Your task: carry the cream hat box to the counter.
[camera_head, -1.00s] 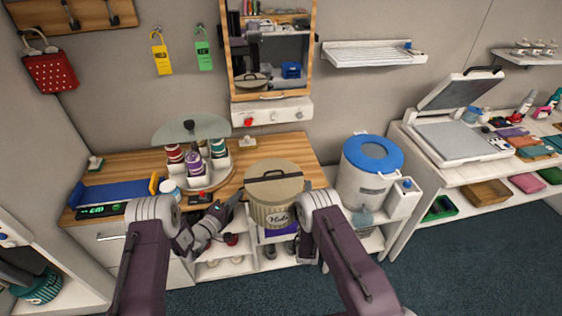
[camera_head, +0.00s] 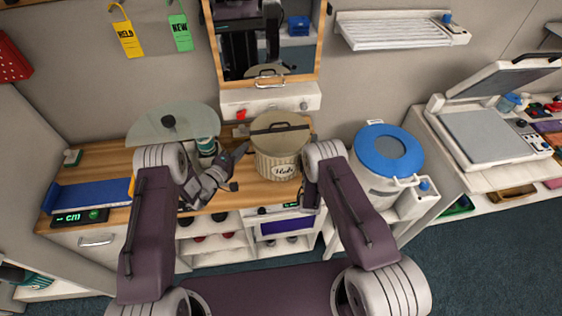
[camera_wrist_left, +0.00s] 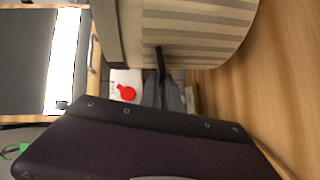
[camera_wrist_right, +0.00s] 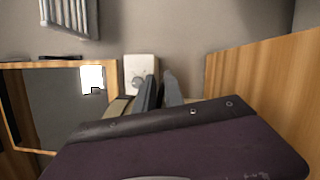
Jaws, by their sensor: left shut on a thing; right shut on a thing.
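The cream hat box (camera_head: 278,160), striped with a dark-banded lid and lettering on its front, is upright over the wooden counter (camera_head: 95,165). Its striped side fills the top of the left wrist view (camera_wrist_left: 195,25). My left gripper (camera_head: 240,152) is shut on the box at its left side, by a dark strap or tab. My right gripper (camera_wrist_right: 160,92) is shut on the box at its right side; in the head view my arm mostly hides it. I cannot tell whether the box's base touches the counter.
A blue tray (camera_head: 90,194) and a scale (camera_head: 80,217) lie further left. A mirror cabinet (camera_head: 265,45) hangs behind. A blue-lidded bin (camera_head: 388,152) stands to the right.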

